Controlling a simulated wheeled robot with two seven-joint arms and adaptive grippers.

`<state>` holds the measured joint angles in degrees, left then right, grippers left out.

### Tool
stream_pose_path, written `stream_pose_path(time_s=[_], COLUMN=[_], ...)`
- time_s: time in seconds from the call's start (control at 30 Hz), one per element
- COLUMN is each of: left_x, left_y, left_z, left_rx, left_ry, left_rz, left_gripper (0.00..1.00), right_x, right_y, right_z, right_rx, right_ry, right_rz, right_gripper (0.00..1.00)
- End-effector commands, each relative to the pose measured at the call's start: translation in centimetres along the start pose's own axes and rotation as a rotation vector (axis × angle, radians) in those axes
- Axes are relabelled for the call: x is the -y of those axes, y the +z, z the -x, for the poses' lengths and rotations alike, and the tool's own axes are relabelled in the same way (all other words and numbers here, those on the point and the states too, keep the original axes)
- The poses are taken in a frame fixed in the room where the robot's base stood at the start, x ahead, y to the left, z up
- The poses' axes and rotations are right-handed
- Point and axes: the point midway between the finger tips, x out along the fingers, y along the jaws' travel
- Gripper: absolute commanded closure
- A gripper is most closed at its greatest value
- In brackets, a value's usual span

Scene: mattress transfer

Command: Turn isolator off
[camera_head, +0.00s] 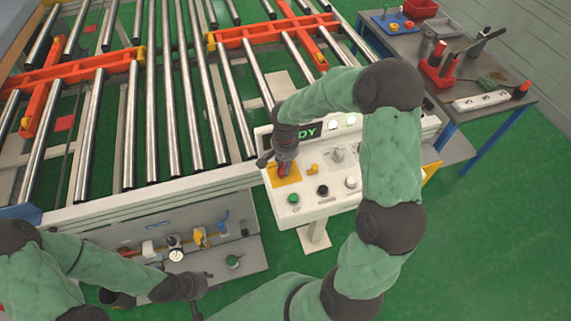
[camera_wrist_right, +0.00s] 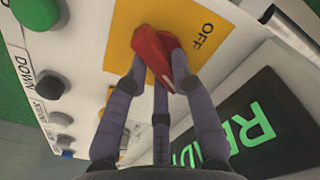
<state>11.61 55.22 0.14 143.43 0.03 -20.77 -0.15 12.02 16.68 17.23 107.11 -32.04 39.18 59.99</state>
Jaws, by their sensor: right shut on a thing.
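The isolator is a red rotary handle (camera_wrist_right: 158,55) on a yellow plate (camera_wrist_right: 122,28) marked OFF, in the right wrist view. In the head view the yellow plate (camera_head: 285,176) sits at the left of the white control panel, and the handle is mostly hidden by the gripper. My right gripper (camera_wrist_right: 163,78) is at the handle with its fingers around it, shut on it. The handle lies at a slant across the plate, and the OFF text is beside it. My left gripper (camera_head: 200,292) is at the lower left in the head view, away from the panel; its finger opening is unclear.
The control panel (camera_head: 318,198) has a green button (camera_head: 293,198), a black knob (camera_head: 322,190) and a lit green display (camera_head: 308,132). A roller conveyor (camera_head: 160,110) lies behind. A lower grey panel (camera_head: 250,256) carries valves and a gauge (camera_head: 176,255). A tool table (camera_head: 420,45) stands at the right.

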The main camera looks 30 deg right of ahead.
Motion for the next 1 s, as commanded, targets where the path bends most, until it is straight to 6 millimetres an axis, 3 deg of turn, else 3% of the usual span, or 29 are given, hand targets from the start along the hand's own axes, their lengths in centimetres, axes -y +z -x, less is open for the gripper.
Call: stream_pose_path(time_s=[1.0], left_x=[-0.7], left_y=[0.1], left_z=[1.8], left_rx=[0.000], left_ry=[0.000], left_rz=[0.000], left_gripper=[0.60], right_x=[0.8], right_y=[-0.2], right_z=[0.2], right_rx=[-0.002], right_ry=[0.000], right_rz=[0.958], right_gripper=[1.00])
